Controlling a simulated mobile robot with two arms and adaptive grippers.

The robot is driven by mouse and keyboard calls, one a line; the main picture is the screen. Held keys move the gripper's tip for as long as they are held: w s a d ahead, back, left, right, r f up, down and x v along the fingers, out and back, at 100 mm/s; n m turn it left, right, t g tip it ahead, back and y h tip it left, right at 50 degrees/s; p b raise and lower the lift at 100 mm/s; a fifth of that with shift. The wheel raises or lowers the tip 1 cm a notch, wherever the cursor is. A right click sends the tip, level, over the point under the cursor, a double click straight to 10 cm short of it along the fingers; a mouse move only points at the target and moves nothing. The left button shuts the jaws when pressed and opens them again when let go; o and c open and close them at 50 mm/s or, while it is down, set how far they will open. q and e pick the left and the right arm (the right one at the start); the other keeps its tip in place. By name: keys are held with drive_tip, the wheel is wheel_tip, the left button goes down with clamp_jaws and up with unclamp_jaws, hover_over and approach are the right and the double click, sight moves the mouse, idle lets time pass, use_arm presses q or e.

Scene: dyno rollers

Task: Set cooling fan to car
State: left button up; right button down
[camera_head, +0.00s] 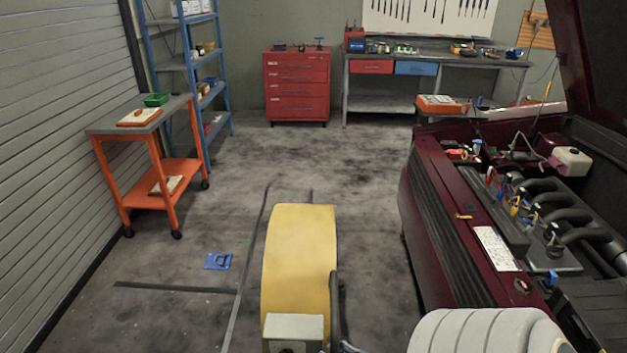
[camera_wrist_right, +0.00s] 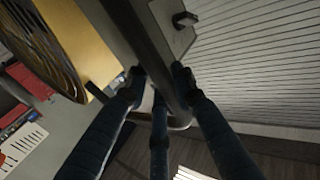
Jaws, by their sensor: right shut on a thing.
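The yellow cooling fan (camera_head: 298,255) stands upright at the bottom middle of the head view, left of the car, with a gap of floor between them. The dark red car (camera_head: 440,215) has its hood raised and its engine bay open at the right. In the right wrist view the fan's yellow housing and round dark grille (camera_wrist_right: 55,40) are at the upper left. My right gripper (camera_wrist_right: 160,88) is shut on the fan's dark tubular handle (camera_wrist_right: 143,42), with its fingers around the tube. My left gripper is not in view.
An orange cart (camera_head: 150,170) stands by the left wall. A blue shelf (camera_head: 200,75), red tool cabinet (camera_head: 297,88) and workbench (camera_head: 430,65) line the back. A small blue object (camera_head: 218,261) lies on the floor left of the fan. The middle floor is clear.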

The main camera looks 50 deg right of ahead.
drive_tip(key=shift+s+d+f, duration=0.1)
drive_tip(key=shift+s+d, duration=0.65)
drive_tip(key=shift+s, duration=0.2)
drive_tip(key=c, duration=1.8)
unclamp_jaws()
drive_tip(key=o, duration=0.4)
drive_tip(key=shift+s+d, duration=0.1)
drive_tip(key=shift+s, duration=0.05)
drive_tip(key=shift+c, duration=0.2)
drive_tip(key=s, duration=1.2)
drive_tip(key=shift+d, duration=0.45)
